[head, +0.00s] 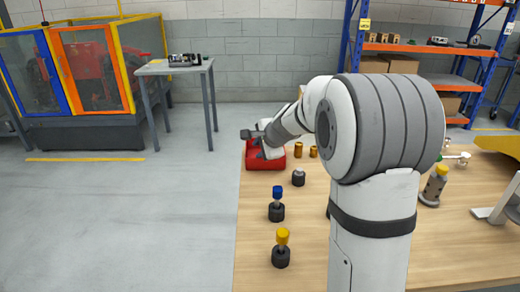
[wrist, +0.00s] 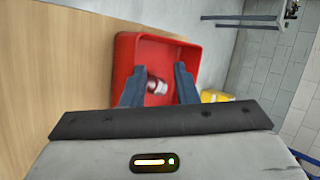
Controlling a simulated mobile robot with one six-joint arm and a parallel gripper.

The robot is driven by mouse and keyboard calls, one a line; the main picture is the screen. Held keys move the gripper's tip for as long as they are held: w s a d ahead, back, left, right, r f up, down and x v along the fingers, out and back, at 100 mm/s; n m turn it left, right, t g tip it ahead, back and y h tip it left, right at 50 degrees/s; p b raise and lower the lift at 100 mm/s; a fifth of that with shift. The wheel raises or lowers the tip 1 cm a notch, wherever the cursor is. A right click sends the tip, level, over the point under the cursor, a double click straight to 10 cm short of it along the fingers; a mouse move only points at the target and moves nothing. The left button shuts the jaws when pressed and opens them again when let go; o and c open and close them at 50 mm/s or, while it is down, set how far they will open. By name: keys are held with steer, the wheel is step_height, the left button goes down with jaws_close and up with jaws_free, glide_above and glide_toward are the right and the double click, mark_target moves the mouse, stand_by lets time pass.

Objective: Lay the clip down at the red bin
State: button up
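The red bin (head: 262,164) stands at the far left corner of the wooden table in the head view. It also shows in the wrist view (wrist: 124,58), seen from above. A small white and dark-red piece (wrist: 157,86) lies in it; I cannot tell whether this is the clip. My gripper (wrist: 159,84) is over the bin, its two dark fingers spread apart on either side of that piece in the picture. No contact with the piece shows. In the head view my gripper (head: 262,140) is above the bin, partly hidden by its own wrist.
On the table (head: 255,225) stand a blue-topped piece (head: 277,204), a yellow-topped piece (head: 282,248), a small dark piece (head: 298,178) and brass cylinders (head: 313,152). A grey, yellow-topped piece (head: 434,184) stands right of my arm. Floor lies open left of the table.

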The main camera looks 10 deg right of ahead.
steer(key=shift+s+f, duration=0.15)
steer(key=shift+f, duration=0.15)
steer(key=p+v, duration=0.1)
steer(key=v, duration=0.7)
steer(key=shift+r, duration=0.2)
steer(key=s+a+r+n+g+h+p, duration=0.1)
steer(key=s+n+p, duration=0.4)
steer(key=s, duration=1)
steer(key=s+r+n+g+h+p, duration=0.1)
steer(key=s+r+n+g+p, duration=0.2)
steer(key=s+n+p, duration=0.3)
steer(key=s+n+g, duration=0.1)
steer(key=s+n, duration=0.3)
steer(key=s, duration=0.6)
steer(key=shift+a+n+g+h, duration=0.4)
